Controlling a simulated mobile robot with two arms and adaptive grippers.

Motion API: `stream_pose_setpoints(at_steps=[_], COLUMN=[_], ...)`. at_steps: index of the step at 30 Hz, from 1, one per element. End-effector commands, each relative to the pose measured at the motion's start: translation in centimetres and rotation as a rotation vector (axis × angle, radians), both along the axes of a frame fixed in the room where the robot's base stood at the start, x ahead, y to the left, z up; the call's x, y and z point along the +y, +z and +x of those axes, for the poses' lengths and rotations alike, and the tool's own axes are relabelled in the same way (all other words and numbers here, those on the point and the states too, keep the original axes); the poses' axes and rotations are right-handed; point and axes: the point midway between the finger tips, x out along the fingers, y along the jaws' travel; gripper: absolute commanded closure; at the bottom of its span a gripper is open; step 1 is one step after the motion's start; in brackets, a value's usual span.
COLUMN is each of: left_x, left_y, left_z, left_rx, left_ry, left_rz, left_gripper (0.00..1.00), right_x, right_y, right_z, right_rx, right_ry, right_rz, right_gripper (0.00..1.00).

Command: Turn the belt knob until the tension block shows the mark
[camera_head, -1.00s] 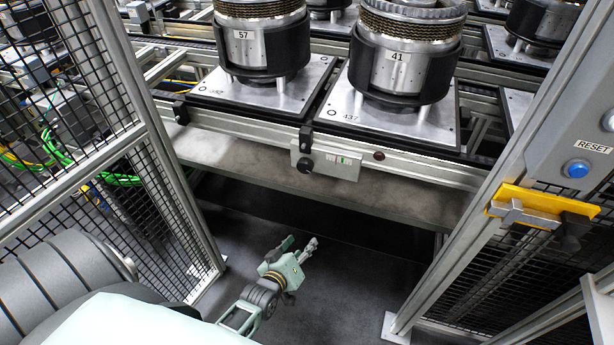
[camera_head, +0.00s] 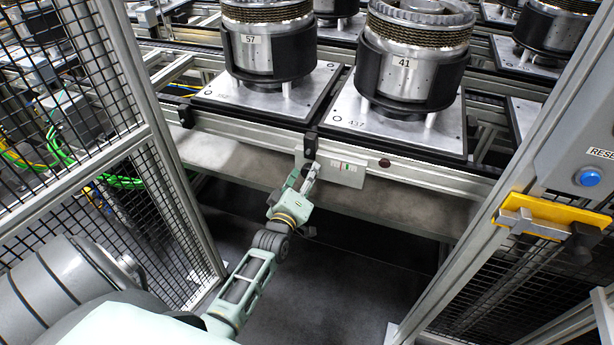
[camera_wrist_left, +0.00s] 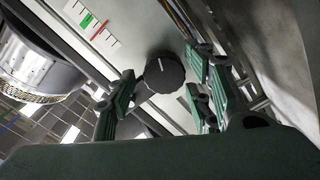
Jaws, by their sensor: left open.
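The black belt knob (camera_wrist_left: 164,72) has a ribbed rim and a white pointer line. It sits on the pale tension block (camera_head: 342,171), whose scale (camera_wrist_left: 98,27) shows a green band and a red line, with the red line beside the green band rather than on it. My left gripper (camera_head: 304,178) is raised to the block's left end and hides the knob in the head view. In the left wrist view the green fingers (camera_wrist_left: 162,103) are open, one on each side of the knob, with gaps visible. Contact with the knob cannot be seen. My right gripper is out of view.
Pallets with metal clutch drums marked 57 (camera_head: 250,52) and 41 (camera_head: 405,75) stand on the conveyor above. A mesh fence (camera_head: 150,215) is at left. A post with a yellow bracket (camera_head: 535,212) and blue button (camera_head: 587,177) is at right.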

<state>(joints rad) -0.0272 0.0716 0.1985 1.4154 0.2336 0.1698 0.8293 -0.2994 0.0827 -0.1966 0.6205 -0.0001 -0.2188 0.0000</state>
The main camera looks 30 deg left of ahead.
Motion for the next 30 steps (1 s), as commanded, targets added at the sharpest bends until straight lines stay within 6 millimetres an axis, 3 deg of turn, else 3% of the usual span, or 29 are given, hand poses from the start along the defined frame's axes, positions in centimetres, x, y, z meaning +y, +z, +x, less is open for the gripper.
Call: stream_pose_setpoints(at_steps=[7, 21, 30], left_x=[0.0, -0.02, -0.03], left_y=[-0.01, 0.09, 0.21], left_z=[0.06, 0.07, 0.11], left_rx=[0.0, -0.002, -0.003], left_ry=[0.0, 0.0, -0.001], left_rz=[0.001, 0.001, 0.006], left_gripper=[0.55, 0.95, 0.95], right_x=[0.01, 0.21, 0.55], right_y=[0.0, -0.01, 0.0], right_z=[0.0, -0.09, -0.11], right_rx=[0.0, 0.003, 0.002], right_ry=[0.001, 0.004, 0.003], right_rz=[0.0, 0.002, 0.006], right_gripper=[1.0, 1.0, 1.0])
